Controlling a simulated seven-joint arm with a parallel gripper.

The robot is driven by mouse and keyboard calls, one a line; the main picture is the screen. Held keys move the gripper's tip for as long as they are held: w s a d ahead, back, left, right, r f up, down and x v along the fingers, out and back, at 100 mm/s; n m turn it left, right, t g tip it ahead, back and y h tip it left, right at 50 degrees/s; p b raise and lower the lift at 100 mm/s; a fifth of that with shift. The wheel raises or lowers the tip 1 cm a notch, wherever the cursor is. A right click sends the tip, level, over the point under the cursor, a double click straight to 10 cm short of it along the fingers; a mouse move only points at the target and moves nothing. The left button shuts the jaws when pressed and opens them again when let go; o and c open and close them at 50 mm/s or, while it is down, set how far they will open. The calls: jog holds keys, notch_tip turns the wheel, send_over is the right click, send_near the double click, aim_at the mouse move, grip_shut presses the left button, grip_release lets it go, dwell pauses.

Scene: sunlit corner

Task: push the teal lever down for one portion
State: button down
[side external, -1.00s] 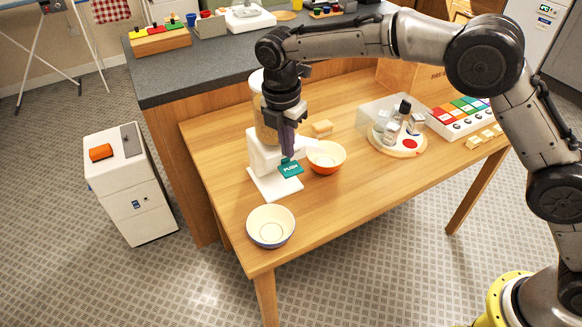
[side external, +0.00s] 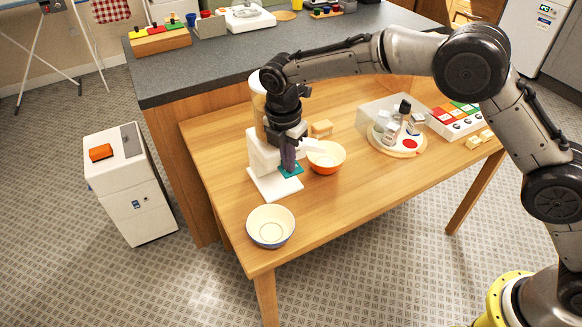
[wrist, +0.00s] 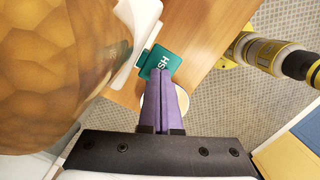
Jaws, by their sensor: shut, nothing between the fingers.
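The teal lever (side external: 291,171) sticks out of the front of a white dispenser (side external: 264,158) on the wooden table. In the wrist view the teal lever (wrist: 160,61) shows part of its white lettering, just past my fingertips. My gripper (side external: 289,168) points down with its purple fingers shut and empty. Its tips are at the lever and cover part of it; whether they touch cannot be told for sure. The wrist view shows the closed fingers (wrist: 161,85) side by side. The dispenser's clear container (wrist: 50,70) of amber contents fills the left of the wrist view.
An orange bowl (side external: 326,168) stands right of the lever, close to my gripper. A white bowl with a blue outside (side external: 270,238) is near the table's front edge. A round tray (side external: 381,147) with shakers and a colored button panel (side external: 446,127) are farther right.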

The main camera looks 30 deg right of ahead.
aim_at(280, 171)
jog(key=shift+f, duration=0.9)
jog(key=shift+a, duration=0.1)
jog(key=a, duration=0.1)
jog(key=s+a+r, duration=0.1)
jog(key=shift+s+a, duration=0.2)
jog(key=shift+a, duration=0.1)
jog(key=shift+r, duration=0.1)
notch_tip(280, 171, up, 14)
jog(key=a, duration=0.1)
jog(key=shift+s, duration=0.25)
jog(key=shift+f, duration=0.2)
